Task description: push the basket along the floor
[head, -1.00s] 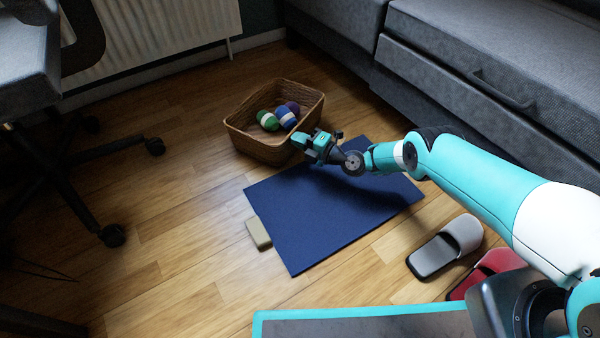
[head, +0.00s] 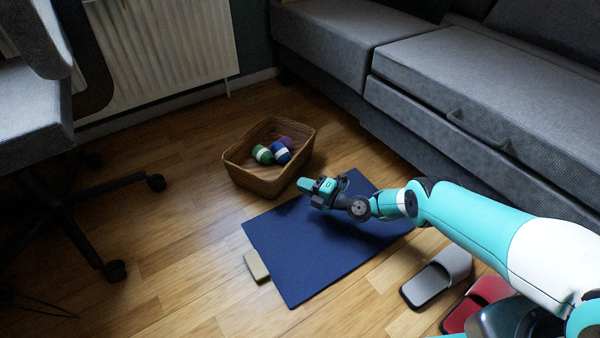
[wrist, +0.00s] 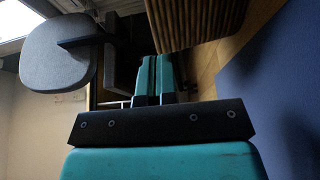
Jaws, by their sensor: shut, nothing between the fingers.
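The woven brown basket (head: 262,184) stands upright on the wooden floor near the far edge of the blue mat, with several striped balls (head: 271,153) in it. My gripper (head: 303,184) is shut and empty, low over the mat's far part, at the basket's near right corner. In the head view I cannot tell whether its tips touch the basket.
The blue mat (head: 300,250) lies under my arm, with a beige block (head: 256,266) at its left edge. Grey (head: 437,277) and red (head: 478,300) slippers lie to the right. A grey sofa (head: 470,90) lines the right; a wheeled chair (head: 105,200) stands left.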

